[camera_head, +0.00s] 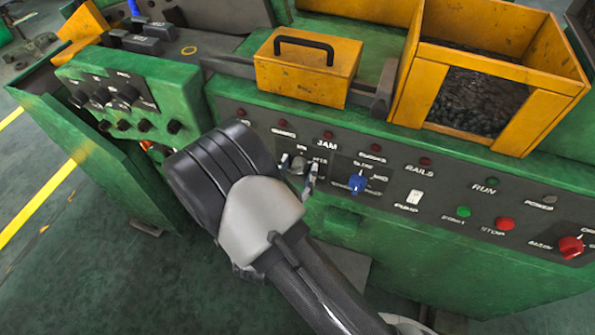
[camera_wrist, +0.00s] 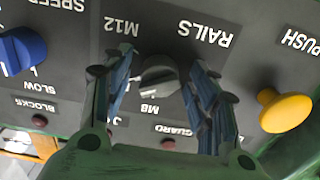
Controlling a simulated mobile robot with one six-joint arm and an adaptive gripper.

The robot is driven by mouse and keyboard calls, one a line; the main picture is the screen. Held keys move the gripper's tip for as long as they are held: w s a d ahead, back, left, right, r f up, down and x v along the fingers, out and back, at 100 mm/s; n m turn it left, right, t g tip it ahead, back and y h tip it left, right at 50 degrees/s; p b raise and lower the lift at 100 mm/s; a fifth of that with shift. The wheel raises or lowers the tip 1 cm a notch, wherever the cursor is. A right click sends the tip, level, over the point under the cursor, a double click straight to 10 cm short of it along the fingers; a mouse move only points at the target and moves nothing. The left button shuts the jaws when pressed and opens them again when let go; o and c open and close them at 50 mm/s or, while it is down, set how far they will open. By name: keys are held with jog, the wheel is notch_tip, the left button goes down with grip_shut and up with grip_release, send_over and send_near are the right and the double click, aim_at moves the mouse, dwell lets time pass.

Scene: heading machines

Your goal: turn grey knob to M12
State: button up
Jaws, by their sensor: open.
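The grey knob (camera_wrist: 158,77) sits on the dark panel between my gripper's fingers in the wrist view. The M12 label (camera_wrist: 122,26) lies above and left of it, and the M8 label (camera_wrist: 149,108) just below; both read upside down. My gripper (camera_wrist: 163,82) is open, with one finger on each side of the knob; I cannot tell whether either touches it. In the head view the grey knob (camera_head: 298,165) shows small between the fingertips of my gripper (camera_head: 299,170). The knob's pointer direction is not clear.
A blue knob (camera_wrist: 22,52) is left and a yellow push button (camera_wrist: 283,108) right in the wrist view. A yellow bin (camera_head: 540,115) stands above the panel.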

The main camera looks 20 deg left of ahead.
jog(key=c, duration=1.1)
